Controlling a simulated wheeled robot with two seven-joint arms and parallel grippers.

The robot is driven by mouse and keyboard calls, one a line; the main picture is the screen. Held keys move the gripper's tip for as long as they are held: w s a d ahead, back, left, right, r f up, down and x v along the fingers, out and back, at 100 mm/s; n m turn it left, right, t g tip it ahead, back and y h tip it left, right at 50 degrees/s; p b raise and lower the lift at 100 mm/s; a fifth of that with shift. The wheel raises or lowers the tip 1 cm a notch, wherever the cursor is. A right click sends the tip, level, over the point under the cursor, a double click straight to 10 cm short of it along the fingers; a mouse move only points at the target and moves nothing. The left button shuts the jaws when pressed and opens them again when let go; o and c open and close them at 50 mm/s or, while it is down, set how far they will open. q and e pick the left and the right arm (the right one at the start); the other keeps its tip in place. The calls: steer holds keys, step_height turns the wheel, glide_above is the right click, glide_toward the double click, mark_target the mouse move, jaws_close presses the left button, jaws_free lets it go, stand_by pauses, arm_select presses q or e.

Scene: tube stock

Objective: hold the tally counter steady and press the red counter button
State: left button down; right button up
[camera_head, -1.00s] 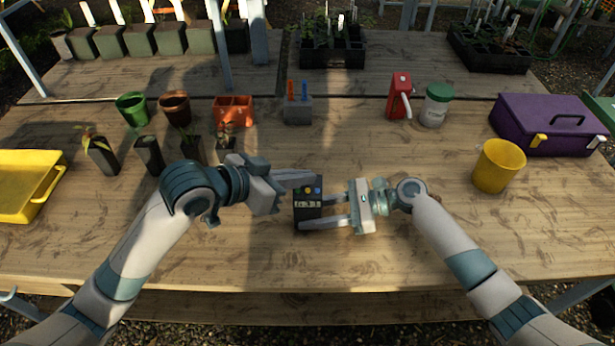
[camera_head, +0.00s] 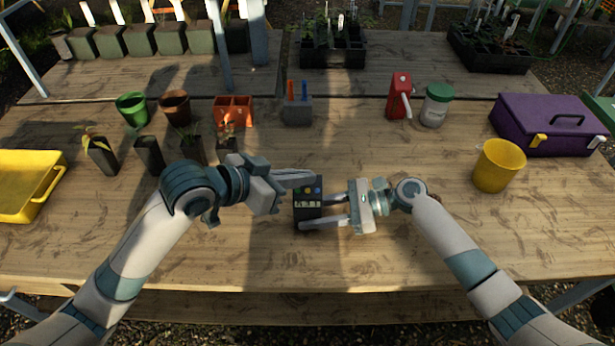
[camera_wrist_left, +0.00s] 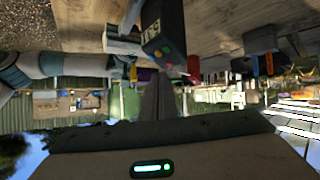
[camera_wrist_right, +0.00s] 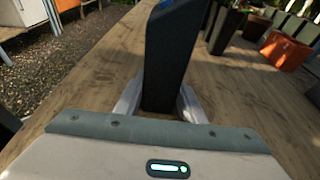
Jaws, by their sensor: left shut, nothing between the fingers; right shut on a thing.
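The dark, box-shaped tally counter (camera_head: 308,207) stands near the middle of the table, with a display and small coloured buttons on its face. It also shows in the left wrist view (camera_wrist_left: 163,28), where a red button and a green button appear at its near end. My right gripper (camera_head: 312,213) is shut on the counter from the right, with a finger on either side; the right wrist view shows the counter (camera_wrist_right: 168,60) between its fingers. My left gripper (camera_head: 315,177) is shut and empty, its tips close to the counter's button end. I cannot tell whether they touch a button.
Pots and seedlings stand at the back left, with an orange divided tray (camera_head: 233,109) and a grey block (camera_head: 297,110). A yellow tray (camera_head: 22,205) lies far left. A yellow cup (camera_head: 497,166) and purple toolbox (camera_head: 548,122) stand right. The table front is clear.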

arm_select(q)
steer(key=shift+f, duration=0.1)
stand_by(0.6)
steer(key=shift+w+f, duration=0.2)
steer(key=shift+f, duration=0.05)
steer(key=shift+w+f, duration=0.2)
steer(key=shift+f, duration=0.1)
stand_by(0.8)
steer(key=shift+s+r, duration=0.1)
steer(key=shift+r, duration=0.05)
steer(key=shift+s+r, duration=0.35)
steer(key=shift+r, duration=0.15)
steer(key=shift+r, duration=0.1)
stand_by(0.4)
steer(key=shift+s+r, duration=0.7)
steer(key=shift+r, duration=0.3)
steer(key=shift+s+r, duration=0.7)
steer(key=shift+r, duration=0.25)
